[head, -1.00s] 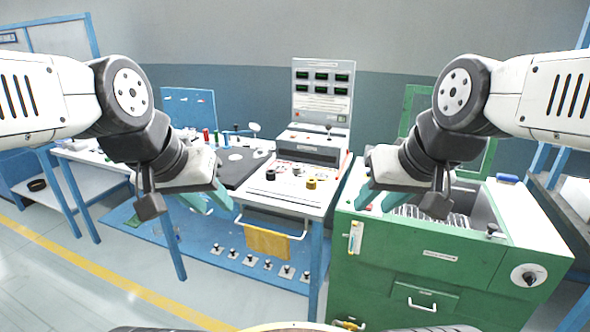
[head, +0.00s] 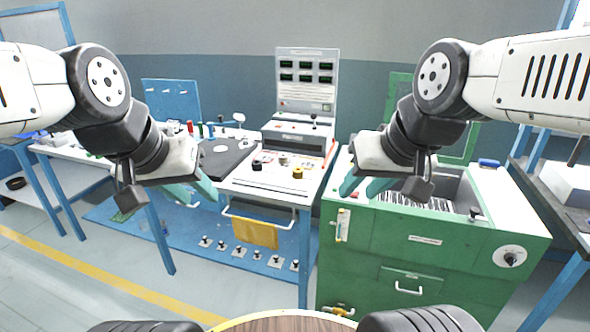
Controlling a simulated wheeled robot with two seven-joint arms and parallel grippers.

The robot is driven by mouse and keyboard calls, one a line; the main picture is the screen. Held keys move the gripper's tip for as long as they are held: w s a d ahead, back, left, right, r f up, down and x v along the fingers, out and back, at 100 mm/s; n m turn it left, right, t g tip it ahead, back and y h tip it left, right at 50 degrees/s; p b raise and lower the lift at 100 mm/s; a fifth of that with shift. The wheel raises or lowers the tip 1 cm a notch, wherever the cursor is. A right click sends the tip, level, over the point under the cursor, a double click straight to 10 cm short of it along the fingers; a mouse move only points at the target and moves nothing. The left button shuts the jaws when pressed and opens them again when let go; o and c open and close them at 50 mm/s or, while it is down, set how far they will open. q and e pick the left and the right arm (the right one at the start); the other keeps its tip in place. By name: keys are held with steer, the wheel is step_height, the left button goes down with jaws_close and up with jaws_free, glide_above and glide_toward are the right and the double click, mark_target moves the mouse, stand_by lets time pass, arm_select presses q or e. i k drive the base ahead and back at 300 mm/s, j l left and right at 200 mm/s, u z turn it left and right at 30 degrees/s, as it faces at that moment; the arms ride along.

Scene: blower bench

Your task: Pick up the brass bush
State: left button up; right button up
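A small yellow brass-coloured bush (head: 298,173) stands on the white top of the middle bench (head: 262,189), right of a small black piece (head: 257,166) and a pale metal piece (head: 283,160). In the head view my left gripper (head: 196,193) is left of and lower than the bush, its teal fingers apart and nothing seen between them. My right gripper (head: 362,187) is to the right of the bush, over the near left part of the green cabinet. Its teal fingers are apart and it looks empty. Neither gripper touches the bush.
A display panel (head: 306,80) rises behind the bench. A yellow cloth (head: 254,232) hangs on the front rail. The green cabinet (head: 435,250) with an open basin stands at right. A dark mat (head: 222,165) and small tools lie on the left.

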mark_target(297, 172)
steer(key=i+l, duration=0.15)
steer(key=i, duration=0.25)
steer(key=i+l, duration=0.15)
steer(key=i, duration=0.3)
steer(key=i+l, duration=0.15)
steer(key=i, duration=0.25)
